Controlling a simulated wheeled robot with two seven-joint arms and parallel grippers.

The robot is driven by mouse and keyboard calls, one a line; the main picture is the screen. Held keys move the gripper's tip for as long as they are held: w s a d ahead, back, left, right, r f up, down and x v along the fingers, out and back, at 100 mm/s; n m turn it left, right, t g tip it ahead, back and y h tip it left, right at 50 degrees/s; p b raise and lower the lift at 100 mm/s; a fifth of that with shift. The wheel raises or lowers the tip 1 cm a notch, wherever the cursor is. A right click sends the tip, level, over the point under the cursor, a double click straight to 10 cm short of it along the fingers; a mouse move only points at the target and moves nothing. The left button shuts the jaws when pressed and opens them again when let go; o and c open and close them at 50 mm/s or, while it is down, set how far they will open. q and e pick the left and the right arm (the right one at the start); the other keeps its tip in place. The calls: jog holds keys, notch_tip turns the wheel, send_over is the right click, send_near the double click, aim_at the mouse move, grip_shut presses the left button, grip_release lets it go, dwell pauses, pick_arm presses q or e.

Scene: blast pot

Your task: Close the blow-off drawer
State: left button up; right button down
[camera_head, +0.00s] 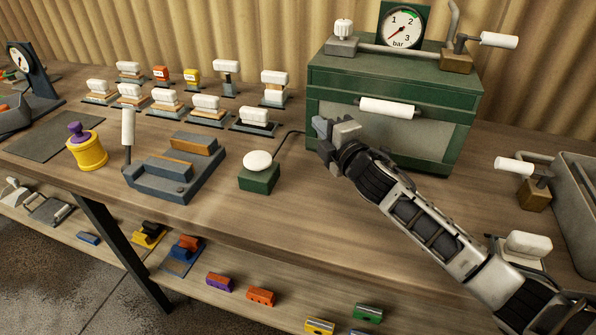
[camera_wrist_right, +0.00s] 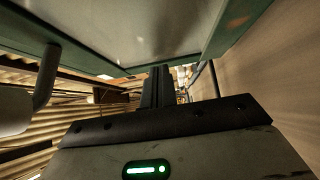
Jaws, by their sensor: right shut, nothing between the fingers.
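A green metal box (camera_head: 385,100) stands at the back right of the bench, with a grey front panel (camera_head: 425,138) and a white bar handle (camera_head: 388,108) near the panel's top. I cannot tell which part is the blow-off drawer or how far it is out. My right gripper (camera_head: 325,133) is shut and empty, in front of the box's lower left front. In the right wrist view its dark fingers (camera_wrist_right: 158,86) are together under a green-edged grey panel (camera_wrist_right: 140,30); contact is unclear. A white handle (camera_wrist_right: 14,110) shows at left there. My left gripper is not in view.
A green block with a white knob (camera_head: 259,177) sits left of my gripper. A grey bin (camera_head: 577,195) stands at right. Several stamp-like tools fill the back left. The bench front centre is clear.

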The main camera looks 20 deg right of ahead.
jog(key=s, duration=1.3)
jog(key=shift+a, duration=0.35)
